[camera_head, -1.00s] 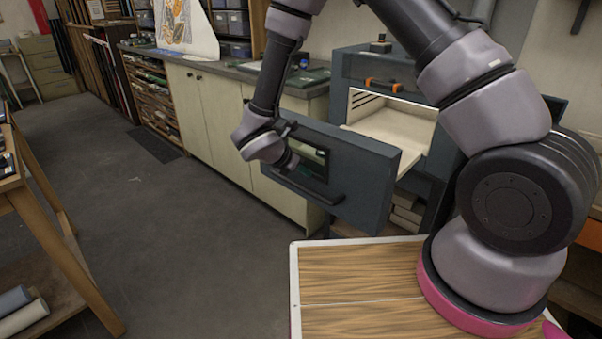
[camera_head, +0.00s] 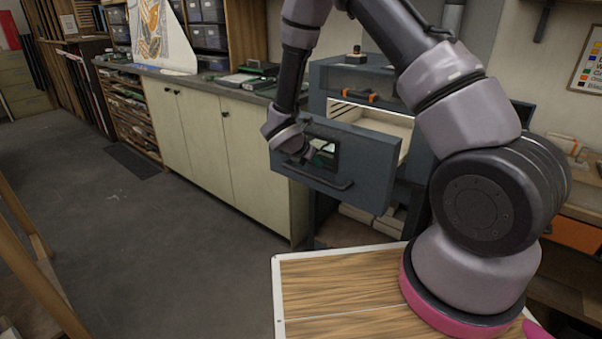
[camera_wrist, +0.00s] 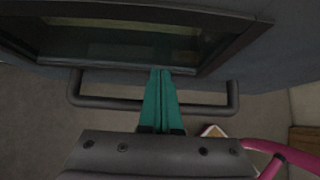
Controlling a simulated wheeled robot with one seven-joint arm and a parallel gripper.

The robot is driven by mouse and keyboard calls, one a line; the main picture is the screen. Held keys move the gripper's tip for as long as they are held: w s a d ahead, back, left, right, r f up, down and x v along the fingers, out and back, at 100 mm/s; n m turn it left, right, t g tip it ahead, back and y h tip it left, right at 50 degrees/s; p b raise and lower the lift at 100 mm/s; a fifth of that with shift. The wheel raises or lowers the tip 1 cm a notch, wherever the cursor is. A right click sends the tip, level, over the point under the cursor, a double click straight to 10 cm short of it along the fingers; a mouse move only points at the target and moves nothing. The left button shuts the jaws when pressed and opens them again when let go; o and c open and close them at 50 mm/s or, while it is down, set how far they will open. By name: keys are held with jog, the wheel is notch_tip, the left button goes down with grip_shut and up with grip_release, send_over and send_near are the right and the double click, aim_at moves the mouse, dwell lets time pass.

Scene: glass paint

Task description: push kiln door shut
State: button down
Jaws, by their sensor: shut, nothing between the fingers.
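The kiln (camera_head: 345,77) is a dark blue-grey box at centre right. Its door (camera_head: 368,172) stands partly open, with a strip of pale interior (camera_head: 385,119) showing behind it. The door has a dark window, also in the wrist view (camera_wrist: 95,40), and a bar handle (camera_head: 325,183). In the wrist view the handle (camera_wrist: 105,103) runs crosswise behind my fingers. My gripper (camera_wrist: 161,72) is shut and empty, its teal fingertips at the lower edge of the window; whether they touch is hard to tell. In the head view its tips (camera_head: 308,158) are at the door's outer face.
Pale cabinets (camera_head: 195,140) with a cluttered counter line the wall left of the kiln. Grey floor (camera_head: 130,230) is open at left. A wooden stand (camera_head: 35,260) is at the left edge.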

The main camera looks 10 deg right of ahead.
jog(key=w+d, duration=1.8)
jog(key=shift+w+d, duration=0.1)
jog(key=shift+d, duration=0.15)
jog(key=shift+w+d, duration=0.1)
jog(key=shift+d+r, duration=0.15)
